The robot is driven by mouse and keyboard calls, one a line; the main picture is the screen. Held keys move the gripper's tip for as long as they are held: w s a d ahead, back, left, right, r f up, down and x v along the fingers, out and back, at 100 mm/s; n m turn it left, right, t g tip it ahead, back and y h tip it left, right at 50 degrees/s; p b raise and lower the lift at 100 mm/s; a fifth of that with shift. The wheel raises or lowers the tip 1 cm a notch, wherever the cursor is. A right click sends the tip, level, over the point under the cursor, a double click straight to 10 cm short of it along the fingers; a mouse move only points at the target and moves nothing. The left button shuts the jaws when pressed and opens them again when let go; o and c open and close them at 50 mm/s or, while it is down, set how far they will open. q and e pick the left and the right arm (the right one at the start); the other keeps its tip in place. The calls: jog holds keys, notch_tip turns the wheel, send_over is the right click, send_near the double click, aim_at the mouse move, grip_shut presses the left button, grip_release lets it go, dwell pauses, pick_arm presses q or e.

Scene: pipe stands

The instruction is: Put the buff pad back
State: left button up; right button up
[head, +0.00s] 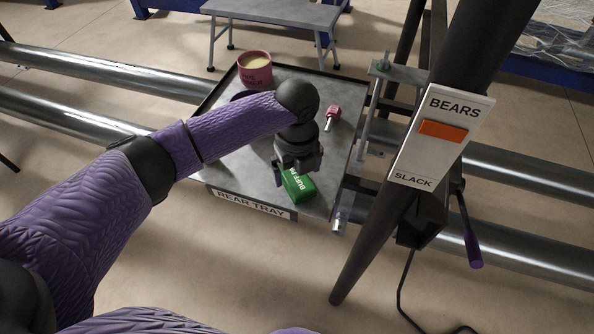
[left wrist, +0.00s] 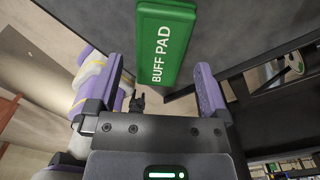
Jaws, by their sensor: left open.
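The green buff pad (head: 299,187) lies on the rear tray (head: 232,172) near its front edge, just above the tray's label. It also shows in the left wrist view (left wrist: 168,45), lettered BUFF PAD, beyond and between the fingertips. My left gripper (head: 289,178) is over the pad, pointing down, with its fingers apart. In the left wrist view the open fingers (left wrist: 160,75) stand either side of the pad's near end. I cannot tell whether they touch it. My right gripper is not in view.
A red tub (head: 255,70) stands at the tray's back left corner, and a small red tool (head: 332,115) lies at the right. A dark stand leg with a BEARS/SLACK plate (head: 441,140) rises right of the tray. Steel pipes (head: 130,75) run behind. A grey bench (head: 275,12) stands at the back.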

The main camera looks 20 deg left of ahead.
aim_at(297, 178)
pick_arm(q)
jog(key=shift+r, duration=2.8)
